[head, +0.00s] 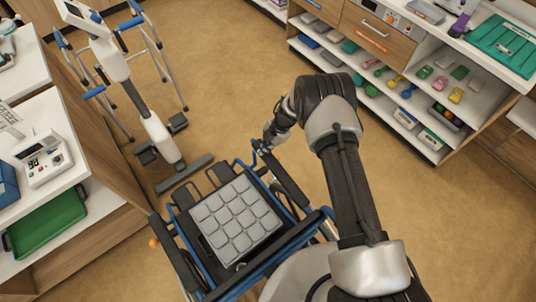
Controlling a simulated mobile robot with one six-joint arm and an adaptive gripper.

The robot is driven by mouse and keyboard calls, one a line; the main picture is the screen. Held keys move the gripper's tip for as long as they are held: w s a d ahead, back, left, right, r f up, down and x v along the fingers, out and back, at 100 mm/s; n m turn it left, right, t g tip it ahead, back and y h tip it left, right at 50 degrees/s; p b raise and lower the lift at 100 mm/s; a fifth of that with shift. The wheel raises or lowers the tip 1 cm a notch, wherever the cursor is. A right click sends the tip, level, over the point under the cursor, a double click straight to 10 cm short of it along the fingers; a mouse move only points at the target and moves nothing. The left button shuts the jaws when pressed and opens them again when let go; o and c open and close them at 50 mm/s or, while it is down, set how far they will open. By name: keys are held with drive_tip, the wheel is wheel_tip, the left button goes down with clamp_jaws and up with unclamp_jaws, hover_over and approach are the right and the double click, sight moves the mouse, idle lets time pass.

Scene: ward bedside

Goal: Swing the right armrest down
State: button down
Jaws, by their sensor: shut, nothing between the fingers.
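The wheelchair has a blue frame (270,258) and a grey padded seat cushion (236,219), and stands at the bottom centre of the head view. Its right armrest (287,185) is a dark bar that appears to run along the right side of the seat, roughly in line with the left armrest (180,256). My gripper (266,147) is at the front end of the right armrest, close to a blue frame part there. It looks closed with nothing held. Whether it touches the armrest cannot be told. My arm hides some of the chair's right rear.
A stand with a dark base (184,174) and a blue-handled walker (150,50) are ahead on the left. A counter with a green tray (46,226) borders the left. Shelves (400,92) with small weights line the upper right. Open floor (235,70) lies ahead.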

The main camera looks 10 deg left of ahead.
drive_tip(key=f+b, duration=0.1)
drive_tip(key=f, duration=0.1)
drive_tip(key=a+f+b, duration=0.1)
drive_tip(key=f+b, duration=0.1)
drive_tip(key=w+f+b, duration=0.1)
drive_tip(key=shift+a+f+b, duration=0.2)
drive_tip(key=shift+f+b, duration=0.15)
drive_tip(key=shift+f, duration=0.25)
drive_tip(key=shift+f+b, duration=0.1)
drive_tip(key=shift+b, duration=0.3)
drive_tip(key=shift+s+f, duration=0.1)
drive_tip(key=shift+f, duration=0.05)
